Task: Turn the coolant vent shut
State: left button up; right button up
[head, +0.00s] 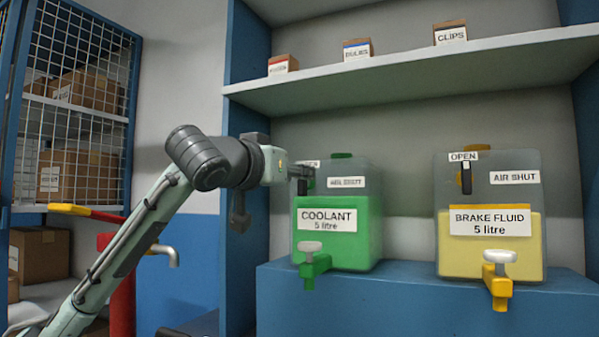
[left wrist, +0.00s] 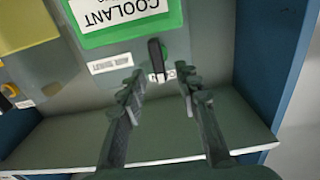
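The coolant container (head: 337,238) stands on a blue ledge, with green fluid, a COOLANT label and an AIR SHUT label (head: 346,182). In the left wrist view the picture is upside down, and the coolant vent's black lever (left wrist: 155,52) stands beside the AIR SHUT label (left wrist: 110,64). Contact cannot be told. My right gripper is out of view.
A brake fluid container (head: 490,245) with its own vent lever (head: 466,180) stands to the right. Taps (head: 312,263) jut from both containers' fronts. A shelf (head: 400,75) with small boxes runs above. A blue upright panel (head: 247,200) is close to the left.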

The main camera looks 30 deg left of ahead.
pick_arm(q)
jog(key=shift+w, duration=1)
jog(key=shift+c, duration=0.6)
grip_shut()
